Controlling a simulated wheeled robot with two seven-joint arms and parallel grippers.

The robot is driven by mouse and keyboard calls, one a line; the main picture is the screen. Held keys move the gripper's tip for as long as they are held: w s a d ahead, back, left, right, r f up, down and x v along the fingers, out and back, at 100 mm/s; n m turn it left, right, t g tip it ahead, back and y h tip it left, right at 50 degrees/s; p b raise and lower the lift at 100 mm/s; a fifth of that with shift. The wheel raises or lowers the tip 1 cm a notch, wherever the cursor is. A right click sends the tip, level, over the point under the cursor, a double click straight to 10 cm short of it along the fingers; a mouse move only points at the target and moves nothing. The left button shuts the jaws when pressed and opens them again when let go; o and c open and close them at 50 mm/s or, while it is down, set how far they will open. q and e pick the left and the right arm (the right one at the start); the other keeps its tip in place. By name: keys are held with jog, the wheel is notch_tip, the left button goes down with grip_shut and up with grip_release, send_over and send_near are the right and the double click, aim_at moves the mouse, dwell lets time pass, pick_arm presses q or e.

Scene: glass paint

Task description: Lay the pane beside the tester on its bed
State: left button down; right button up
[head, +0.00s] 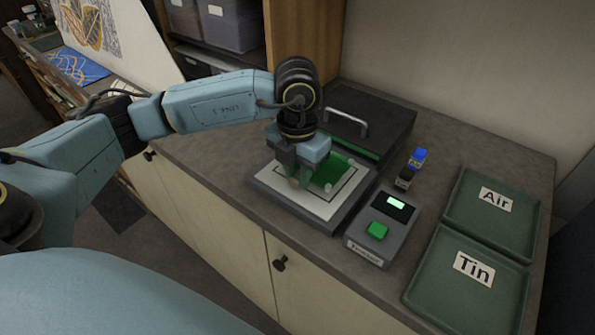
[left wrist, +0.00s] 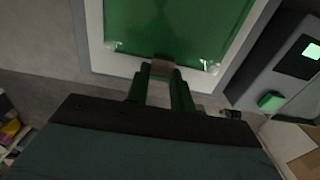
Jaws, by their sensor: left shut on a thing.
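The green pane (head: 328,175) is over the white bed (head: 316,207) of the grey tester plate, inside its dark outline; I cannot tell whether it touches the bed. Clear corner bits show on it. My left gripper (head: 293,181) is shut on the pane's near edge. In the left wrist view, the fingers (left wrist: 162,75) grip a small brownish piece at the edge of the green pane (left wrist: 175,25), with the white bed (left wrist: 97,50) around it. The tester (head: 383,226), with a lit screen and green button, stands right of the bed. My right gripper is not in view.
A dark lidded case with a handle (head: 347,122) stands behind the bed. Small blue and black blocks (head: 416,158) stand behind the tester. Two green trays, Air (head: 463,225) and Tin (head: 425,290), lie at the right. The counter's front edge is close to the bed.

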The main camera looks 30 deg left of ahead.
pick_arm(q)
jog(key=shift+f+b, duration=0.55)
jog(key=shift+b, duration=0.4)
dwell(1.6)
jog(key=c, duration=1.1)
grip_release()
jog(key=shift+c, duration=0.2)
notch_tip(320, 180, up, 13)
jog(key=shift+r, duration=0.2)
jog(key=shift+s, duration=0.1)
